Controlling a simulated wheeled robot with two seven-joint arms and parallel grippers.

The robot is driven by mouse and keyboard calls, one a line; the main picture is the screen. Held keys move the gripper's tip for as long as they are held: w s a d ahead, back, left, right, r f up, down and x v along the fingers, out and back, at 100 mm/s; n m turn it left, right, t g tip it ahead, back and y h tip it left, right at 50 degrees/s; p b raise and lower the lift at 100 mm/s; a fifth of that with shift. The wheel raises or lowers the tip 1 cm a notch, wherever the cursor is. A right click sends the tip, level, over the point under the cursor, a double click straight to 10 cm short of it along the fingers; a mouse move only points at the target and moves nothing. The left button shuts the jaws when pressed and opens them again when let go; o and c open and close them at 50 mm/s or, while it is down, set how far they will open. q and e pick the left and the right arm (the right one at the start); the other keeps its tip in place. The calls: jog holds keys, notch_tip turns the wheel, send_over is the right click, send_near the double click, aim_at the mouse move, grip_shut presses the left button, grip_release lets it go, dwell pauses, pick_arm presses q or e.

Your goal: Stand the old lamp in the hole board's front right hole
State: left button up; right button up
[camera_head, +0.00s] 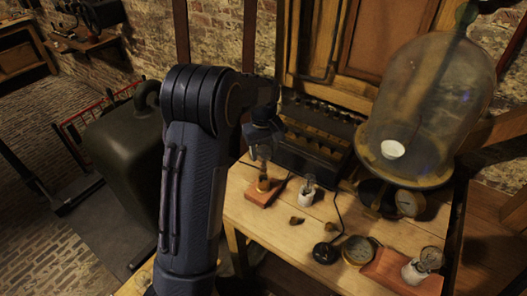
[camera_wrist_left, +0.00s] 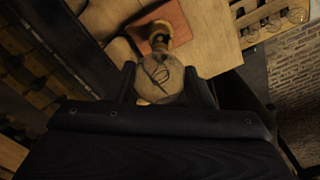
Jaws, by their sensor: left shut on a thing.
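My left gripper (camera_head: 262,148) reaches over the left end of the wooden table and is shut on a lamp. In the left wrist view, its two fingers (camera_wrist_left: 161,86) sit on either side of the lamp's clear glass bulb (camera_wrist_left: 160,75). The lamp's brass base (camera_wrist_left: 159,38) points away from the gripper, at a small red-brown wooden block (camera_wrist_left: 178,20). In the head view, the brass base (camera_head: 263,184) is at this block (camera_head: 262,199); I cannot tell whether it is seated. A pale wooden board with round openings (camera_wrist_left: 268,22), possibly the hole board, is partly visible. My right gripper is not in view.
A dark compartmented rack (camera_head: 312,140) stands behind the lamp. A small white-based glass piece (camera_head: 307,194) stands to its right.

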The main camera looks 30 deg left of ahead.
pick_arm(q)
notch_tip(320, 180, up, 2)
jog(key=shift+p, duration=0.6)
